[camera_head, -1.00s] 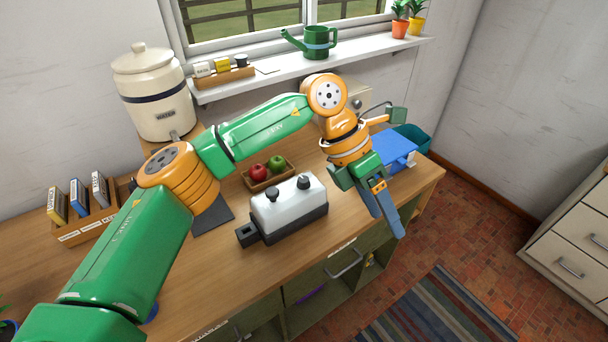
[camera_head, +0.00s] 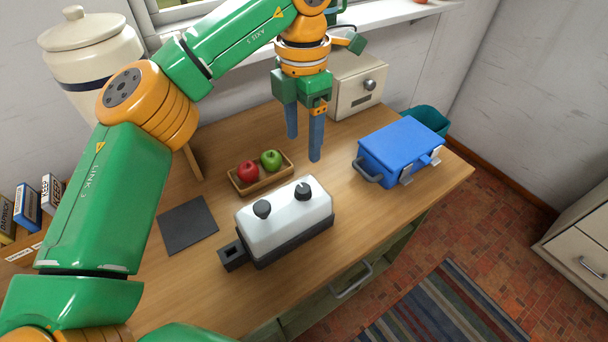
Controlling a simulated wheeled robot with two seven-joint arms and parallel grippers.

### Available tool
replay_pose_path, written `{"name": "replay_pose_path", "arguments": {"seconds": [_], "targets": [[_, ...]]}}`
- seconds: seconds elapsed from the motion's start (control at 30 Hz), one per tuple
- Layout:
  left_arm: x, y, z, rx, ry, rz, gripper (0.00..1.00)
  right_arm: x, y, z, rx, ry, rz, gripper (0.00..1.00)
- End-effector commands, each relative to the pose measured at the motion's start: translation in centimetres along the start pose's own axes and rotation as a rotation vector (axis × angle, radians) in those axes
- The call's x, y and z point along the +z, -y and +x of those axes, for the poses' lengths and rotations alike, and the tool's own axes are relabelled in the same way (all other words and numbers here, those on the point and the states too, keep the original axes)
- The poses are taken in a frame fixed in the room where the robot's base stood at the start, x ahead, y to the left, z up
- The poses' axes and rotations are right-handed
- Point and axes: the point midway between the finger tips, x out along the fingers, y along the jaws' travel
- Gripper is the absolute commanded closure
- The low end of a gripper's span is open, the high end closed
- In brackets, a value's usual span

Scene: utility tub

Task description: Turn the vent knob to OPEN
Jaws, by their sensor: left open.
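A white box-shaped unit (camera_head: 285,222) with a dark base sits on the wooden counter. Two black knobs stand on its top, a left knob (camera_head: 262,209) and a right knob (camera_head: 303,191). No label is readable, so I cannot tell which is the vent knob or its setting. My left gripper (camera_head: 303,148) is open and empty, with its blue fingers pointing down. It is in the air behind the unit, apart from both knobs. My right gripper is not in view.
A wooden tray (camera_head: 236,185) with a red apple (camera_head: 248,172) and a green apple (camera_head: 271,160) lies behind the unit. A blue box (camera_head: 400,148) stands to the right, a dark mat (camera_head: 187,225) to the left. The counter in front of the blue box is clear.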

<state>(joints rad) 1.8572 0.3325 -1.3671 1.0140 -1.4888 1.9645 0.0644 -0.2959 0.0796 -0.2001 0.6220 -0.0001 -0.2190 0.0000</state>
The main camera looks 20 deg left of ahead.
Motion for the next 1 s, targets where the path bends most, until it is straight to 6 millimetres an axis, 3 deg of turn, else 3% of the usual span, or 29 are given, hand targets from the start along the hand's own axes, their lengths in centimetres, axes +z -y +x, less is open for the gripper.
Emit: {"name": "replay_pose_path", "arguments": {"seconds": [0.03, 0.27, 0.43, 0.7, 1.0], "targets": [[0.0, 0.0, 1.8, 0.000, 0.000, 0.001, 0.30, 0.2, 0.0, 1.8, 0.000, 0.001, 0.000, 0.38], [0.0, 0.0, 5.2, -0.001, 0.001, 0.001, 0.30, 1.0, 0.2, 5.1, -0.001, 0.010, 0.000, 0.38], [0.0, 0.0, 6.5, -0.001, -0.001, 0.002, 0.30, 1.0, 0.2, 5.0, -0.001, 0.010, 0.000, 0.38], [0.0, 0.0, 11.2, -0.001, -0.002, 0.002, 0.30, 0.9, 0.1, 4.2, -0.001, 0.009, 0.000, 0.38], [0.0, 0.1, 12.1, -0.001, 0.001, 0.002, 0.30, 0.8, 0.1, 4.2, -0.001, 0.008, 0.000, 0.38]]}}
